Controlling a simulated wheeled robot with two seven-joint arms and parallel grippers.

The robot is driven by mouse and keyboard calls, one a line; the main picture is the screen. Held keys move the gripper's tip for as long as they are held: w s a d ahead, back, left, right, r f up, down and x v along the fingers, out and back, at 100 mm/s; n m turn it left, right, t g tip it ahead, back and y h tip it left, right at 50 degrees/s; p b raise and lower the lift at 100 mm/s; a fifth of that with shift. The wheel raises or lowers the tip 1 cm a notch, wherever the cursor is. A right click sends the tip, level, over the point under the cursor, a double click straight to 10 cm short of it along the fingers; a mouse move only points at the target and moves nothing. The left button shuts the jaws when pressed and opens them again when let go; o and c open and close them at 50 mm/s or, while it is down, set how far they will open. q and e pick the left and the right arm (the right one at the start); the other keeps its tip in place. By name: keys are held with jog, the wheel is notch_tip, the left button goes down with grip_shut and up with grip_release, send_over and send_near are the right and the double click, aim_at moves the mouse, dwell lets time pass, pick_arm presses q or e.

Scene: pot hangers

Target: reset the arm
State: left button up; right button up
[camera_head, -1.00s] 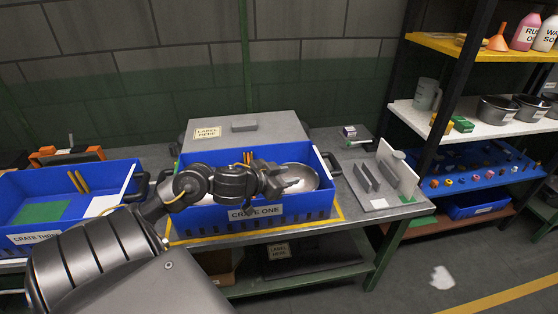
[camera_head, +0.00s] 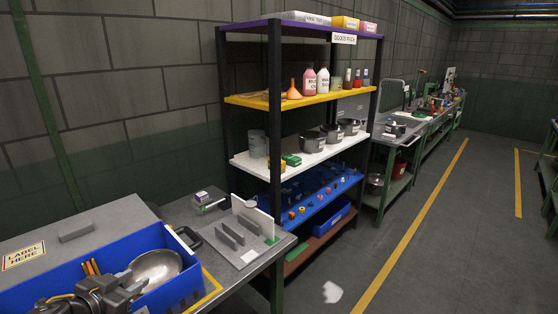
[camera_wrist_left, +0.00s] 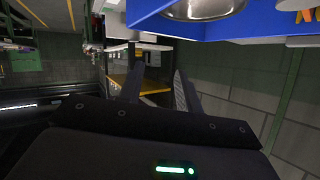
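My left gripper (camera_head: 132,288) is at the lower left of the head view, in front of the metal bowl and over the near part of the blue crate (camera_head: 185,288). In the left wrist view my left gripper (camera_wrist_left: 157,82) has its two fingers apart with nothing between them. The metal bowl (camera_head: 158,267) sits in the crate and also shows at the top of the left wrist view (camera_wrist_left: 205,8). Part of my left arm is cut off by the bottom edge of the head view. My right gripper is not in view.
The goods rack (camera_head: 270,178) holds pots, bottles and small items. The floor (camera_head: 400,270) at right is mostly clear.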

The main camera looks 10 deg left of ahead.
pick_arm(q)
jog(key=s+d+f+n+g+y, duration=0.1)
jog(key=s+d+f+g, duration=0.15)
jog(key=s+f, duration=0.4)
jog(key=s+d+f+g+y, duration=0.15)
jog(key=s+d+f, duration=0.25)
jog(key=f, duration=0.5)
jog(key=s+d+f+g+h, duration=0.2)
jog(key=s+d+f+g, duration=0.45)
jog(key=s+d, duration=0.5)
notch_tip(320, 180, down, 27)
jog(key=s+a, duration=0.1)
jog(key=s, duration=0.1)
jog(key=s+a+f+g, duration=0.2)
jog(key=s+a+f, duration=0.1)
jog(key=s+f, duration=1.1)
jog(key=shift+s+f+m, duration=0.25)
jog(key=shift+s+m, duration=0.15)
jog(key=shift+s, duration=0.5)
